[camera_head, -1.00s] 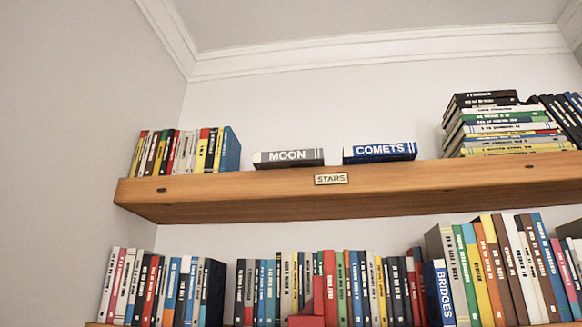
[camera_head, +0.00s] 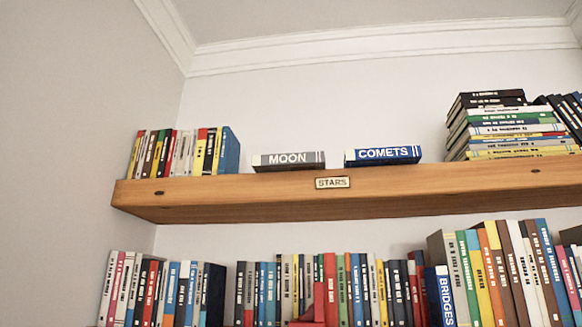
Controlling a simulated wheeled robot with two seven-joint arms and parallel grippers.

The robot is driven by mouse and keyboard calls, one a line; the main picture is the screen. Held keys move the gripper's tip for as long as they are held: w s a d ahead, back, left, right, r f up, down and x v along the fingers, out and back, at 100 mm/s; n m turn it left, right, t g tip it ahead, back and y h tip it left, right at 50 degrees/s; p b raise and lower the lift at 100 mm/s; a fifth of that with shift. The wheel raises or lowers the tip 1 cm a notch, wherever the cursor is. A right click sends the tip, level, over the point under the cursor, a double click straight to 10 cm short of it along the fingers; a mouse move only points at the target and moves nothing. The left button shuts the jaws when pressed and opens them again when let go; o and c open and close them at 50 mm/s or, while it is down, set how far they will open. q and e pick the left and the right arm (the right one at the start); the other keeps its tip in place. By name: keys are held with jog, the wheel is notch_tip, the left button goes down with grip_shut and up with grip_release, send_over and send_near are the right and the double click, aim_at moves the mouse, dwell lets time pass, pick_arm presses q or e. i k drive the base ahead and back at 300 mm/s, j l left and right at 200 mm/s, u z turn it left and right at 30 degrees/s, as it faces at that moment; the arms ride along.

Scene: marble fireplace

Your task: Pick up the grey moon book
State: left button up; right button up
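The grey moon book (camera_head: 288,161) lies flat on the upper wooden shelf (camera_head: 420,189), its spine with the word MOON facing me. It is left of the blue COMETS book (camera_head: 383,156), which also lies flat, with a small gap between them. A STARS label (camera_head: 332,183) is fixed to the shelf's front edge, below and right of the moon book. Neither of my grippers is in view.
Upright books (camera_head: 190,152) stand left of the moon book, with a gap between. A stack of books (camera_head: 510,127) is at the right. A lower row holds many books, including a blue BRIDGES book (camera_head: 445,298). The wall above the moon book is clear.

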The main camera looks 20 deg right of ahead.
aim_at(312, 161)
jog(key=l+u, duration=0.2)
jog(key=u, duration=0.15)
jog(key=k+u, duration=0.4)
jog(key=k, duration=0.25)
